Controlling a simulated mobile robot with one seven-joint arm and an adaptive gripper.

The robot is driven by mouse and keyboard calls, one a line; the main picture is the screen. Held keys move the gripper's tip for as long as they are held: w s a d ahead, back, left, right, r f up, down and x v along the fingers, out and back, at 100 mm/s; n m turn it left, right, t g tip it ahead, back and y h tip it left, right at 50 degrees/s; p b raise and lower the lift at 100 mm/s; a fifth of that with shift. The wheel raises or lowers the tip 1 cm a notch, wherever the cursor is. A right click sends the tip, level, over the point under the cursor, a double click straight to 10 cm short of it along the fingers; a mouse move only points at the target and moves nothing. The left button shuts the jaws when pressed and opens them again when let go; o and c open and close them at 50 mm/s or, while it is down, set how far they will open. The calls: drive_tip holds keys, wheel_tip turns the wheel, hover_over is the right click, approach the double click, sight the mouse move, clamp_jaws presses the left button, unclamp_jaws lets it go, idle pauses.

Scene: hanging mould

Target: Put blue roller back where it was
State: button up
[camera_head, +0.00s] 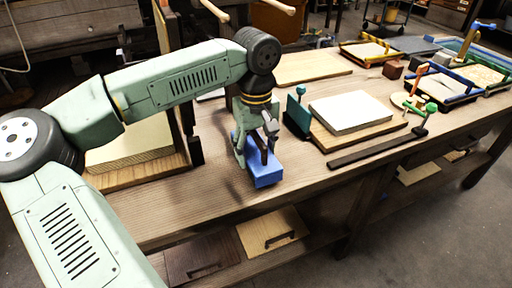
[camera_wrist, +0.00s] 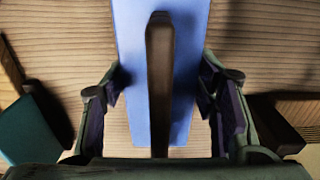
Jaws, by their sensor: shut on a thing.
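A blue block (camera_head: 266,174) with a dark bar-like handle stands low at the bench, below my gripper (camera_head: 257,145). In the wrist view the blue block (camera_wrist: 185,110) lies between my fingers, with its dark handle (camera_wrist: 160,80) along the middle. My gripper (camera_wrist: 162,95) is shut on the block's two sides. I cannot tell whether the block touches the bench. A blue T-shaped piece, which looks like a roller (camera_head: 484,26), stands at the far right over a blue-edged tray (camera_head: 460,47). The gripper is well away from it.
A teal upright piece (camera_head: 298,115) and a pale slab (camera_head: 350,112) on a wooden board stand just right of the gripper. A dark bar (camera_head: 375,148) lies in front. Coloured-rim trays (camera_head: 440,98) and green pieces (camera_head: 415,104) crowd the right. The front left bench is clear.

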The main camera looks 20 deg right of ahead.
drive_tip(key=shift+s+f+b, duration=0.2)
drive_tip(key=shift+f+b, duration=0.35)
drive_tip(key=shift+f, duration=0.25)
drive_tip(key=o, duration=1.3)
drive_tip(key=shift+f, duration=0.1)
drive_tip(key=shift+o, duration=0.6)
drive_tip(key=shift+w+f, duration=0.1)
drive_tip(key=shift+w, duration=0.05)
drive_tip(key=shift+o, duration=1.2)
drive_tip(key=shift+r, duration=0.2)
drive_tip(key=shift+r+p, duration=0.55)
drive_tip(key=shift+r, duration=0.05)
wheel_tip(320, 180, up, 12)
drive_tip(key=shift+r+b, duration=0.1)
drive_tip(key=shift+b, duration=0.5)
